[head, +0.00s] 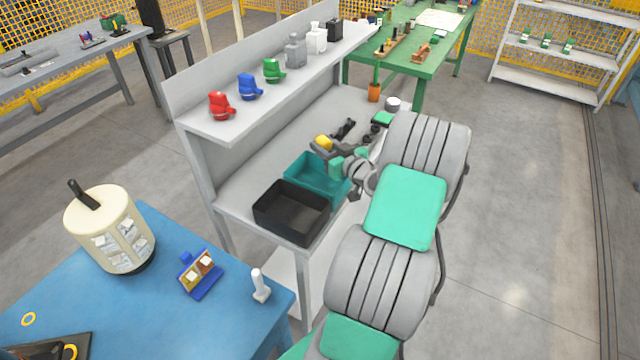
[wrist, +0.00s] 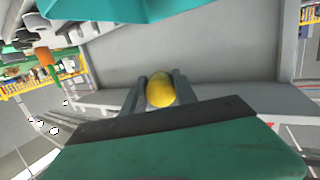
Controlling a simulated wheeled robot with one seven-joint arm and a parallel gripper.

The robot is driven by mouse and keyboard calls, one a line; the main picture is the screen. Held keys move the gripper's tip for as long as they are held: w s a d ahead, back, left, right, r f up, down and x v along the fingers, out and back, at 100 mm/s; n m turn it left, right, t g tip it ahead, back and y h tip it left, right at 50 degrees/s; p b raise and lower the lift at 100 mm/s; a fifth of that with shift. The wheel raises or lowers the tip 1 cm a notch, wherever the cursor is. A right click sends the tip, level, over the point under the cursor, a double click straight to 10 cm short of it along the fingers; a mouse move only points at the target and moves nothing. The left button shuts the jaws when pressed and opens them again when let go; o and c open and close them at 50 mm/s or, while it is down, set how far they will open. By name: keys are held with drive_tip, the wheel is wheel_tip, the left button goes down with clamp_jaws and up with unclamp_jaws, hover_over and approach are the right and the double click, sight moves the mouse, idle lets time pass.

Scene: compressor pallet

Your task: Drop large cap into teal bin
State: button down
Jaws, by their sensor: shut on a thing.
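The large cap is yellow and rounded. It shows in the wrist view (wrist: 160,91) between the two dark fingers of my gripper (wrist: 158,88), which is shut on it. In the head view the yellow cap (head: 324,143) and my gripper (head: 321,149) appear just beyond the far rim of the teal bin (head: 303,181). The cap looks held above the bench, but its exact height is hard to tell. The teal bin also shows at the top of the wrist view (wrist: 110,9). My wrist covers the bin's right side in the head view.
A black bin (head: 290,213) stands right beside the teal bin, at the near end of the grey bench. Dark parts (head: 345,128) lie beyond my gripper. The raised shelf (head: 240,117) along the bench's left side holds red, blue, green and grey items.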

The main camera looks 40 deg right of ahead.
wheel_tip(320, 180, down, 4)
drive_tip(key=shift+f+b, duration=0.15)
drive_tip(key=shift+b, duration=0.65)
drive_tip(key=c, duration=0.9)
unclamp_jaws()
drive_tip(key=b+v, duration=0.1)
drive_tip(key=v, duration=0.7)
drive_tip(key=shift+b, duration=0.35)
